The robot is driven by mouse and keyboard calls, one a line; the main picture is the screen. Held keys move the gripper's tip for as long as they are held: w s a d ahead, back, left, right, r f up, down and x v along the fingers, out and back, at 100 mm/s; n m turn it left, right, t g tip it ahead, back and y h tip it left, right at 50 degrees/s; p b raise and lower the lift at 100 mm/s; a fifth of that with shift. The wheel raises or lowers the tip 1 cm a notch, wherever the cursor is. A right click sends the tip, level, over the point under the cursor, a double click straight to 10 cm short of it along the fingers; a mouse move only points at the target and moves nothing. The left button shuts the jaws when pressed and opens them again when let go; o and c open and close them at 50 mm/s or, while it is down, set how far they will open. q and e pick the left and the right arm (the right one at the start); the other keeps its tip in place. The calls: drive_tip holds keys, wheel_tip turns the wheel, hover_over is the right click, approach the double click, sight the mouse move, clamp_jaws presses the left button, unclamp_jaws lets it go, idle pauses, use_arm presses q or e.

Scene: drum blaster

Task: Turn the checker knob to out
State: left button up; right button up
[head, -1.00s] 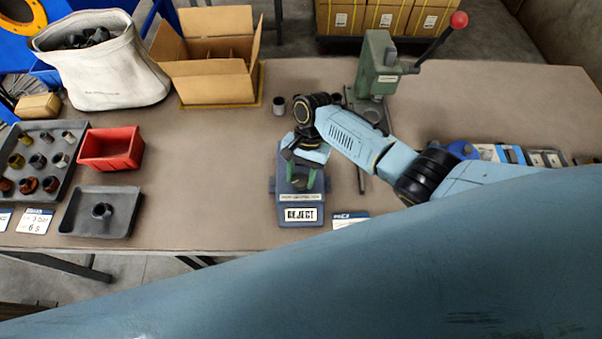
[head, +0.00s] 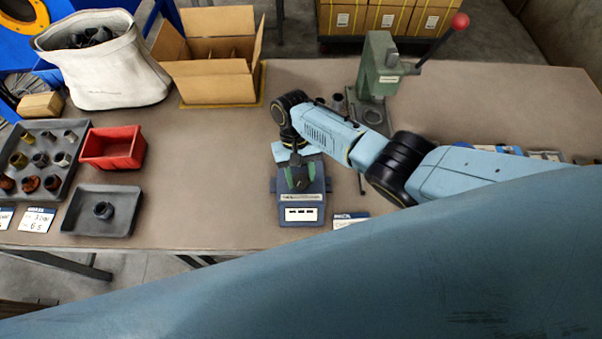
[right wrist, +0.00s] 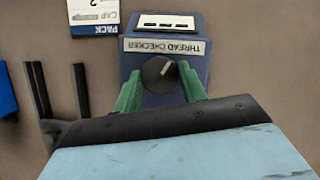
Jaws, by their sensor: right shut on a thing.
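The thread checker (head: 301,199) is a blue-grey box near the table's front edge, with a white display (head: 301,214) that shows three dashes. In the right wrist view its label reads THREAD CHECKER (right wrist: 165,47), upside down. The checker knob (right wrist: 160,70) is round and black with a light pointer line slanting to the upper right in that view. My right gripper (head: 298,182) is over the checker, its green fingers shut on the knob, one on each side (right wrist: 161,82). My left gripper is out of view.
A label card (head: 350,219) lies right of the checker. A green press (head: 378,70) stands behind my right arm. At left are a red bin (head: 112,147), a grey tray (head: 78,225) with one fitting and a tray of several fittings (head: 22,190). Table between is clear.

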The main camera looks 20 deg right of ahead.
drive_tip(key=n+h, duration=0.1)
drive_tip(key=n, duration=0.2)
drive_tip(key=n+h, duration=0.1)
drive_tip(key=n, duration=0.1)
drive_tip(key=shift+a+n+t+p, duration=0.15)
drive_tip(key=shift+n+t+p, duration=0.25)
idle(0.3)
drive_tip(key=o, duration=1)
drive_tip(key=shift+r, duration=0.1)
drive_tip(key=p+v, duration=0.1)
drive_tip(key=v, duration=1.2)
drive_tip(key=shift+w+a, duration=0.1)
drive_tip(key=shift+a, duration=0.1)
